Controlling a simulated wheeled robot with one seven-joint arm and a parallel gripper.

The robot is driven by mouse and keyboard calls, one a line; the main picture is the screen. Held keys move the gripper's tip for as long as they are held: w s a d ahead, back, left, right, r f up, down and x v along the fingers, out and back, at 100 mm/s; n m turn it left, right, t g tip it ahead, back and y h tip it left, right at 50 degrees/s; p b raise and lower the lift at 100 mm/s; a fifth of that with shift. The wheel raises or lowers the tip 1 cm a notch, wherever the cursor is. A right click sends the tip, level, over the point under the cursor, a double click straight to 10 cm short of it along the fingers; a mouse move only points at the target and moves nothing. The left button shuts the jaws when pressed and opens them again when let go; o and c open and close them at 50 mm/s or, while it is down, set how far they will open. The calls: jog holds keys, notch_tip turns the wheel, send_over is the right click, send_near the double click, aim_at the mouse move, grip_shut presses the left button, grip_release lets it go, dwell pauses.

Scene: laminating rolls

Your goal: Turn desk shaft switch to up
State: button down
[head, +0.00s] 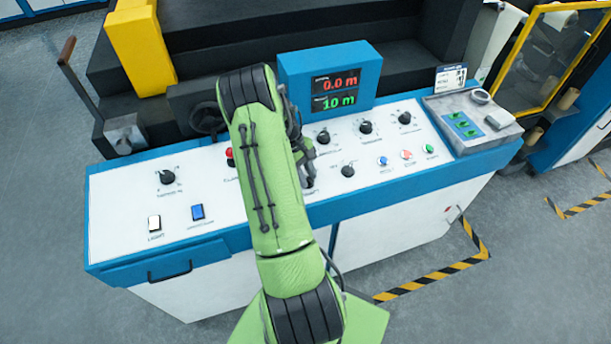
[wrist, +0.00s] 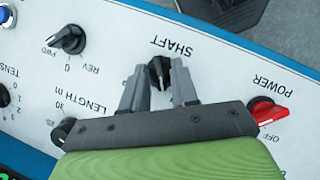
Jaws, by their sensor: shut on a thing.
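The desk shaft switch (wrist: 160,72) is a small black knob beside the SHAFT label in the wrist view, where the panel lettering appears upside down. My gripper (wrist: 158,78) has its two grey fingers on either side of the knob and is shut on it. The fingers and the knob's dark shape hide which way the switch points. In the head view my gripper (head: 307,172) is down at the panel's front middle, and my green arm hides part of it and the switch area.
The white control desk (head: 130,205) carries several other knobs and buttons close by. A red POWER switch (wrist: 268,112) and the REV/FWD knob (wrist: 70,40) flank the shaft switch. The LENGTH knob (wrist: 63,130) is near my gripper. A blue display box (head: 330,78) stands at the back.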

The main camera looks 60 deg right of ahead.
jog(key=m+y, duration=0.1)
jog(key=m+t+b, duration=0.1)
jog(key=m, duration=0.1)
jog(key=shift+s+d+f+m+y, duration=0.1)
jog(key=shift+d+m+y, duration=0.1)
jog(key=shift+m+y, duration=0.15)
jog(key=m+t+y+b, duration=0.1)
jog(key=m, duration=0.2)
jog(key=shift+s+d+y, duration=0.1)
jog(key=shift+y, duration=0.15)
jog(key=m+t, duration=0.2)
jog(key=m, duration=0.2)
jog(key=shift+s+m+y, duration=0.15)
jog(key=shift+m+y, duration=0.1)
jog(key=shift+y, duration=0.15)
jog(key=shift+s+m+t+p, duration=0.1)
jog(key=shift+m+t+p, duration=0.65)
jog(key=shift+m, duration=0.75)
jog(key=c, duration=1.2)
grip_release()
